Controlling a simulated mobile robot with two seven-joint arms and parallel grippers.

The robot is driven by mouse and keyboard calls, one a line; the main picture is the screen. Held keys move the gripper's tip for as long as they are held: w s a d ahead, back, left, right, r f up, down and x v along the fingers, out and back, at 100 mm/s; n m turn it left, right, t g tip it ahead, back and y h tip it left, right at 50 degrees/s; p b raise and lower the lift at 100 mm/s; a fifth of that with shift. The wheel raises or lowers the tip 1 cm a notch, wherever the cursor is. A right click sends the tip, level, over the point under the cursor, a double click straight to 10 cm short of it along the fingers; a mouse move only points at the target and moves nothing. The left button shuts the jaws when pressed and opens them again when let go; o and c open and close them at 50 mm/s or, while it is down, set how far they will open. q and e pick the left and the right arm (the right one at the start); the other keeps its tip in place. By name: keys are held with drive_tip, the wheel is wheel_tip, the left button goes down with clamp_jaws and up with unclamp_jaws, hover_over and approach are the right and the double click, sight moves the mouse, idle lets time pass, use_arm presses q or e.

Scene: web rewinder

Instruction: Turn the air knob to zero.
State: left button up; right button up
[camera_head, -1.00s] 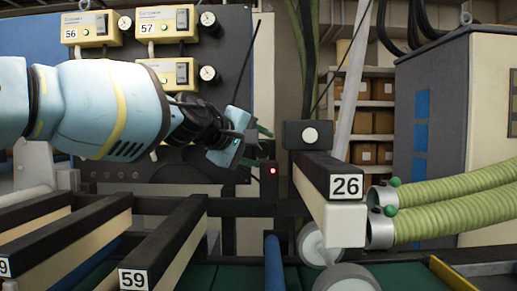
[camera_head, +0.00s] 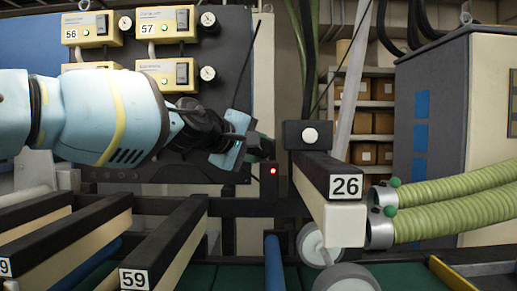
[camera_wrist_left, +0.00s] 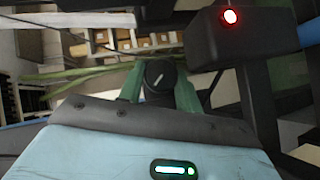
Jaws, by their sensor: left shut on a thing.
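In the left wrist view, the dark round air knob (camera_wrist_left: 160,77) sits between the two green fingers of my left gripper (camera_wrist_left: 160,92). A short white pointer line on its face slants up to the right. The fingers touch the knob from both sides and are shut on it. In the head view, my left gripper (camera_head: 262,146) is at the end of the arm coming in from the left, just above the small red light. There the knob is mostly hidden by the gripper, and its scale cannot be read. My right gripper is not in view.
A dark box with a red light (camera_wrist_left: 230,17) is close beside the gripper; the light (camera_head: 273,170) also shows in the head view. The beam labelled 26 (camera_head: 328,178) is just to the right. Control boxes with gauges (camera_head: 165,76) hang behind my arm. Green hoses (camera_head: 455,205) lie farther right.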

use_arm(q)
drive_tip(key=shift+f+n+t+h, duration=0.35)
drive_tip(key=shift+n+t+h, duration=0.25)
drive_tip(key=shift+n+h, duration=0.35)
drive_tip(key=shift+n+t+h, duration=0.35)
drive_tip(key=shift+n+t, duration=0.15)
drive_tip(key=shift+n, duration=0.25)
drive_tip(key=o, duration=1)
drive_tip(key=shift+r, duration=0.1)
drive_tip(key=v, duration=0.8)
drive_tip(key=shift+w, duration=0.1)
